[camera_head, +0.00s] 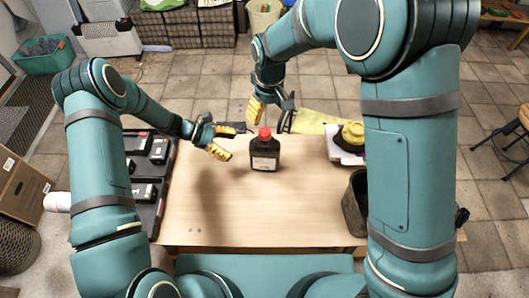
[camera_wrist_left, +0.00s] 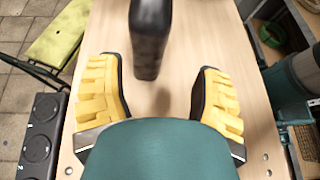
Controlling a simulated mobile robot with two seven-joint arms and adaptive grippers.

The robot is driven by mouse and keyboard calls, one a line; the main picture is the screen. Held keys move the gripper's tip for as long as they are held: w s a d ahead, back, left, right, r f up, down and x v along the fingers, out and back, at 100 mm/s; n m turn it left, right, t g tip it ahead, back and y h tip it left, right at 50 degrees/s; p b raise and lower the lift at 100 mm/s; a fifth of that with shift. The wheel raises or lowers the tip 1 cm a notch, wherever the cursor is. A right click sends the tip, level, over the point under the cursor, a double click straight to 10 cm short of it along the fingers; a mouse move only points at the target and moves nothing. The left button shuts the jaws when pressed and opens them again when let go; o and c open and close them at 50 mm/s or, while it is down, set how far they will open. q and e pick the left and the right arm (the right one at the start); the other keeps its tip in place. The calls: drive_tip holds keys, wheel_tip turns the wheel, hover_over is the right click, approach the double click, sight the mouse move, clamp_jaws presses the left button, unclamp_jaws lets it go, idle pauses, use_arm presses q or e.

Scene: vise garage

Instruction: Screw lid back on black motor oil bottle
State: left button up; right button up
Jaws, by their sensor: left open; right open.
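The black motor oil bottle (camera_head: 265,156) stands upright on the wooden table, its pale label facing me. The red lid (camera_head: 265,134) is at the bottle's top; I cannot tell whether it is screwed tight. My left gripper (camera_head: 231,141) is open to the left of the bottle, apart from it. In the left wrist view the dark bottle (camera_wrist_left: 150,40) is ahead of the left gripper (camera_wrist_left: 157,92), near the gap between its yellow fingers, and its top is cut off. My right gripper (camera_head: 271,114) is open and empty, above and behind the red lid.
A black case (camera_head: 150,190) with several dark items lies along the table's left side. A yellow-and-black object (camera_head: 352,134) and a dark container (camera_head: 354,205) are at the right. The table's front middle (camera_head: 255,215) is clear.

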use_arm(q)
drive_tip(key=s+f+m+y+p, duration=0.25)
drive_tip(key=s+m+y, duration=0.4)
drive_tip(key=s, duration=0.45)
use_arm(e)
drive_tip(key=s+d+f+m+y, duration=0.1)
drive_tip(key=s+d+f+m, duration=0.15)
drive_tip(key=f, duration=0.35)
drive_tip(key=s+d+f+m+y, duration=0.1)
drive_tip(key=s+d+f+m, duration=0.1)
drive_tip(key=s+d+f, duration=0.25)
use_arm(q)
drive_tip(key=s+d+r+m+t+y, duration=0.1)
drive_tip(key=s+r+m+t+y, duration=0.1)
drive_tip(key=s+m, duration=0.4)
wheel_tip(320, 180, up, 2)
drive_tip(key=shift+r+m+t+p, duration=0.1)
drive_tip(key=shift+m+t+p, duration=0.3)
drive_tip(key=shift+m+t, duration=0.6)
use_arm(e)
drive_tip(key=s+d+f+m+t+y, duration=0.1)
drive_tip(key=s+d+f+m+t, duration=0.1)
drive_tip(key=s, duration=0.8)
wheel_tip(320, 180, down, 2)
drive_tip(key=d+m, duration=0.1)
drive_tip(key=m, duration=0.2)
drive_tip(key=shift+y, duration=0.3)
